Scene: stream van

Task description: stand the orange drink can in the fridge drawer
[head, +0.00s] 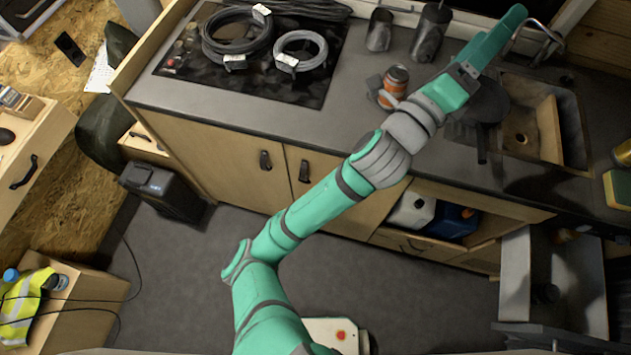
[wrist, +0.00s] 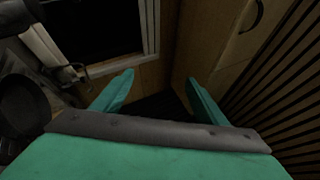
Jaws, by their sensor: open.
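An orange can-like container (head: 394,84) with a pale band stands upright on the worktop, just left of my forearm in the head view. I cannot read its label. The pulled-out drawer (head: 515,272) at the lower right has grey walls and stands open. A dark round item (head: 545,293) and a small orange-brown item (head: 564,236) show in it. My gripper (wrist: 160,77) is open and empty in the wrist view, with its fingers wide apart. It is raised high, over the back of the worktop by the sink, away from the can and the drawer. The can is not in the wrist view.
Two dark metal cups (head: 380,29) (head: 431,31) stand behind the can. Cable coils (head: 237,37) (head: 301,50) lie on the hob at left. The sink (head: 520,125) and a dark pan (head: 487,102) are right of my arm. An open cupboard (head: 493,205) holds jugs.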

